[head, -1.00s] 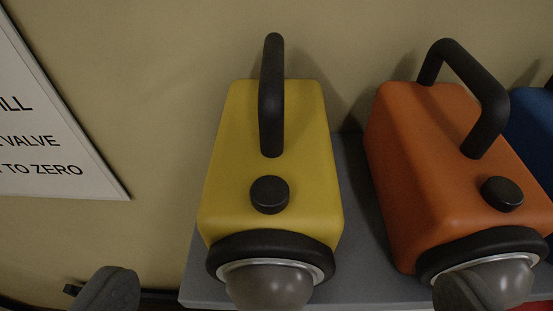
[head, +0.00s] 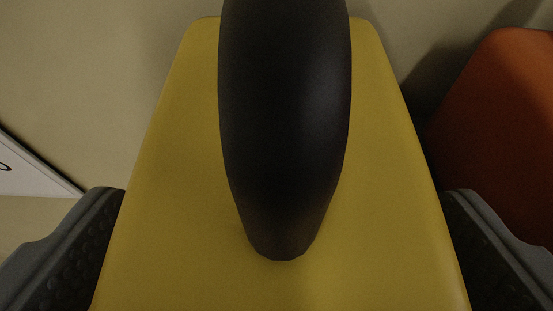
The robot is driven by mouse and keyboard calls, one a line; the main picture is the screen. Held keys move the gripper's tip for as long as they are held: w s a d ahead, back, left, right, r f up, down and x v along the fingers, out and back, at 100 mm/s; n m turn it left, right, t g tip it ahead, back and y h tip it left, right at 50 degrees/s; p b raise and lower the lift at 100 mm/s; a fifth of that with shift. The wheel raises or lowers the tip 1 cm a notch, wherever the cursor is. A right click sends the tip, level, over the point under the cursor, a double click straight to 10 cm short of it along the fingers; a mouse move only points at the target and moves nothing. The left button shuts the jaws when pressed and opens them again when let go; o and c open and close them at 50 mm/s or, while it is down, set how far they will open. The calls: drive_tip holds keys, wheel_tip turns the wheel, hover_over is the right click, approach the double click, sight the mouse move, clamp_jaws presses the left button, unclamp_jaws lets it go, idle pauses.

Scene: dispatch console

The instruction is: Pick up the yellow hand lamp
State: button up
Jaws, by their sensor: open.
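The yellow hand lamp (head: 170,200) fills the middle of the head view, seen from close above. Its black handle (head: 285,120) rises toward the camera along the lamp's middle. My gripper (head: 283,225) is open, with one grey finger at the left side of the yellow body and the other at its right side. The handle lies between the two fingers, well apart from both. Whether the fingers touch the yellow body I cannot tell. The lamp's front end with its lens and black knob is out of view.
An orange lamp (head: 500,130) stands close on the right, near my right finger. A pale wall (head: 80,80) is behind. The corner of a white sign (head: 30,170) shows at the left.

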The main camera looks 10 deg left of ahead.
drive_tip(key=c, duration=1.5)
drive_tip(key=shift+r, duration=0.15)
